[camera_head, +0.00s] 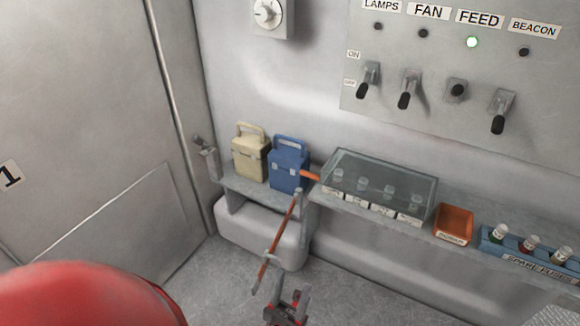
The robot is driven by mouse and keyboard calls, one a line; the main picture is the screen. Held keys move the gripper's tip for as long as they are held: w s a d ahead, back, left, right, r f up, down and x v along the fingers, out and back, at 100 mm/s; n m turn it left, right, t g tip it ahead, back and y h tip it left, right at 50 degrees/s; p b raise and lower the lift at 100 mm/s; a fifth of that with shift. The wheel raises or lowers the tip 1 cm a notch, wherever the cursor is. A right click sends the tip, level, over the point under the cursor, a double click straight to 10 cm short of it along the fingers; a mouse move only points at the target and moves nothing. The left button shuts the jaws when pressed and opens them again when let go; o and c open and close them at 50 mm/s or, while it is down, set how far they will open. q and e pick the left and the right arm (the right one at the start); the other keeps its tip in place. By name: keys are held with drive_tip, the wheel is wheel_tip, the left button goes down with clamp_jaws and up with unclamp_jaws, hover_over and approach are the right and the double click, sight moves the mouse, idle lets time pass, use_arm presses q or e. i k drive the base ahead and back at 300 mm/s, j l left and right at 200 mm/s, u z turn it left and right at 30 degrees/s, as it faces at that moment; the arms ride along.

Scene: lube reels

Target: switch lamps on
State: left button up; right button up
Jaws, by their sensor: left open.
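The lamps switch (368,80) is the leftmost toggle on the grey wall panel (430,75). Its black handle points down, toward the OFF label (350,83). The LAMPS label (381,6) is at the top edge, and the indicator (378,26) below it is dark. My left gripper (287,301) is at the bottom centre, open, far below the panel and apart from the switch. I see nothing held in it. My right gripper is not in view.
FAN (408,87) and BEACON (502,111) toggles point down; FEED (457,90) differs, its indicator (472,42) green. Below are a shelf with a clear-covered box (385,175), an orange tray (453,224), cream (250,155) and blue (288,165) cases. A brown rod (280,235) slants above my gripper.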

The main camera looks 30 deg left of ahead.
sight(361, 93)
drive_tip(key=i+j+z, duration=0.15)
drive_tip(key=j, duration=0.15)
drive_tip(key=i+j+z, duration=0.1)
drive_tip(key=j, duration=0.25)
drive_tip(key=i+j+z, duration=0.15)
drive_tip(key=j, duration=0.2)
drive_tip(key=i+j+z, duration=0.15)
drive_tip(key=j, duration=0.2)
